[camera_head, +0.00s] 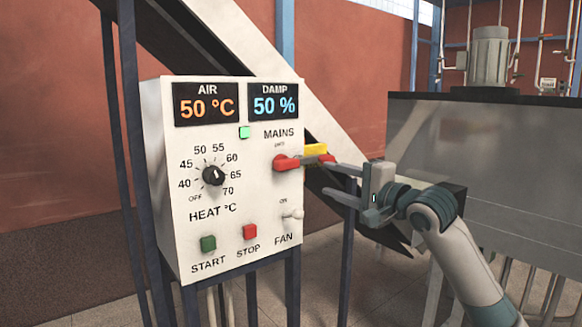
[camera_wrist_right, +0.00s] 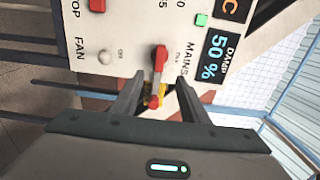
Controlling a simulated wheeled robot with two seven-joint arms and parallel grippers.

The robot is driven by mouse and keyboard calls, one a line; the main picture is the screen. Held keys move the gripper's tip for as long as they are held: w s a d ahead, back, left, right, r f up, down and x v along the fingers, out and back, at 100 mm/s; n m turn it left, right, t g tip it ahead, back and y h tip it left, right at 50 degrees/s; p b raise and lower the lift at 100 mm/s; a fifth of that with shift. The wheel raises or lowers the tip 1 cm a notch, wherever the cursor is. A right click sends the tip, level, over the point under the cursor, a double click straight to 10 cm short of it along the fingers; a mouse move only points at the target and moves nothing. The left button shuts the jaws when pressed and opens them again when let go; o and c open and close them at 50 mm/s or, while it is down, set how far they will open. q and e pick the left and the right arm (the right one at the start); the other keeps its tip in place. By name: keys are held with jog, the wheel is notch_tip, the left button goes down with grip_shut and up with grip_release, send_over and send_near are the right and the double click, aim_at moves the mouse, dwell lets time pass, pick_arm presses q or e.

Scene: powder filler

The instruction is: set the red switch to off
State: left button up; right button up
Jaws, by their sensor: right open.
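The red switch (camera_head: 287,162) is on the white control panel (camera_head: 225,262), under the word MAINS. It has a red base, a grey bar and a red end, and points right in the head view. It also shows in the right wrist view (camera_wrist_right: 161,55), its red end between my fingers. My right gripper (camera_head: 326,175) is open at the panel's right side. In the right wrist view the fingers (camera_wrist_right: 160,82) stand on either side of the switch's bar, with gaps visible. I cannot tell whether one touches it. My left gripper is not in view.
A yellow part (camera_head: 315,149) sits beside the switch. A white FAN toggle (camera_head: 293,214), green START button (camera_head: 208,243), red STOP button (camera_head: 250,232) and black heat knob (camera_head: 213,175) are nearby. A green lamp (camera_head: 244,132) is lit. A grey metal tank (camera_head: 490,150) stands right.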

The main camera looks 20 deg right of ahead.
jog(key=p, duration=0.2)
send_near(289, 166)
jog(key=p+x, duration=0.3)
jog(key=x, duration=0.4)
jog(key=shift+w+r, duration=0.1)
jog(key=shift+w, duration=0.1)
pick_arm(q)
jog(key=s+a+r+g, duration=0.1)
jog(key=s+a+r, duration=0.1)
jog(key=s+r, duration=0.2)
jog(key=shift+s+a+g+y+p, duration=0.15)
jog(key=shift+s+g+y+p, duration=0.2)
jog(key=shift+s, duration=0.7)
pick_arm(e)
jog(key=shift+x, duration=0.9)
grip_shut()
